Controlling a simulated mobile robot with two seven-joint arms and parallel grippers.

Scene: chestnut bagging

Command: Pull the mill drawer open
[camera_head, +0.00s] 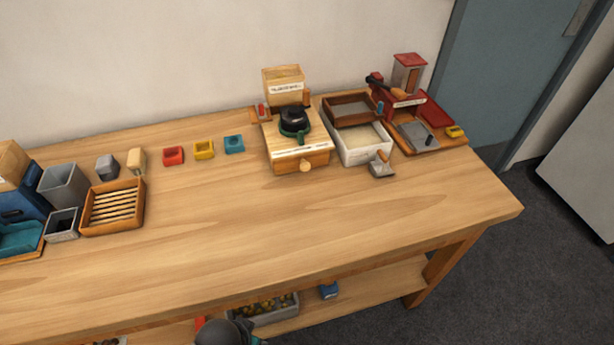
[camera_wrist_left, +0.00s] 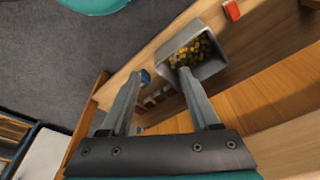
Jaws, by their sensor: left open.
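The wooden mill (camera_head: 284,148) stands at the back of the table in the head view, right of centre, with a dark and green grinder part (camera_head: 293,122) on top. Its drawer front (camera_head: 318,160) faces the near side and looks flush with the body. A round wooden knob (camera_head: 306,165) sticks out from it. My left gripper (camera_wrist_left: 158,73) is open and empty in the left wrist view, over the lower shelf area and far from the mill. My right gripper is in neither view.
A white-walled box (camera_head: 366,154) and a small scoop (camera_head: 381,168) sit close right of the mill. Red, yellow and blue small trays lie to its left. A grey bin of chestnuts (camera_wrist_left: 215,68) is on the lower shelf. The table's front is clear.

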